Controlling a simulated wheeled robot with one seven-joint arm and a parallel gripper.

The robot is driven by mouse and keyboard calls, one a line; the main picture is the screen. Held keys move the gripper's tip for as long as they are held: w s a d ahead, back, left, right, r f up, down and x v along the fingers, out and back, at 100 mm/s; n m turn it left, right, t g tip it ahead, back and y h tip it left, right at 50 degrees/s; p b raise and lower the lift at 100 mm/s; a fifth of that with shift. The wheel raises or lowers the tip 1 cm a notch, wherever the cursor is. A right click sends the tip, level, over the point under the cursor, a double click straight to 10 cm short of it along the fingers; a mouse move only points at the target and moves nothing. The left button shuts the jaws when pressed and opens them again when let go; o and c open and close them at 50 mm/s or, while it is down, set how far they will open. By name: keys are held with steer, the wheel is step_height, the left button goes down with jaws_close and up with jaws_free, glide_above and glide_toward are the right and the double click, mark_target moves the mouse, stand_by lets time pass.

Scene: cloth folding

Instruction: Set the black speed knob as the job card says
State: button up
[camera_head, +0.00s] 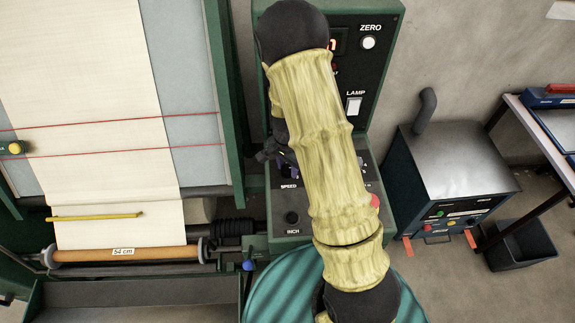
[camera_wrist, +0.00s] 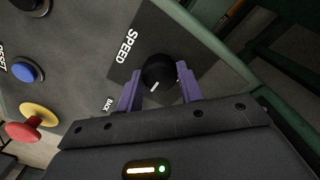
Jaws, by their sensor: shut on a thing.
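The black speed knob (camera_wrist: 158,73) sits on the control panel beside the white word SPEED in the wrist view. A white pointer line on it aims toward the lower left of that picture. My gripper (camera_wrist: 160,90) is shut on the knob, with a purple finger on each side of it. In the head view my yellow-sleeved arm covers the knob and much of the panel. The gripper (camera_head: 268,155) shows only in part there, beside the SPEED label (camera_head: 289,186). I cannot make out a job card.
The wrist view shows a red-and-yellow button (camera_wrist: 30,123) and a blue RESET button (camera_wrist: 27,71) near the knob. In the head view are the LAMP switch (camera_head: 354,106), ZERO button (camera_head: 369,43), INCH button (camera_head: 292,217), pale cloth (camera_head: 90,90) and a blue cabinet (camera_head: 455,180).

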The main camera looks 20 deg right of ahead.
mark_target(288, 170)
steer(key=m+p, duration=0.1)
steer(key=m, duration=0.5)
steer(key=shift+p, duration=0.35)
steer(key=shift+m, duration=0.3)
steer(key=o, duration=1)
step_height(288, 170, up, 18)
steer(key=b, duration=0.1)
steer(key=shift+f, duration=0.25)
steer(key=s+n+t, duration=0.2)
steer(key=s+n, duration=1.1)
steer(key=n, duration=0.4)
steer(key=shift+s+r+t, duration=0.2)
steer(key=shift+r+t, duration=0.1)
steer(key=shift+r, duration=0.1)
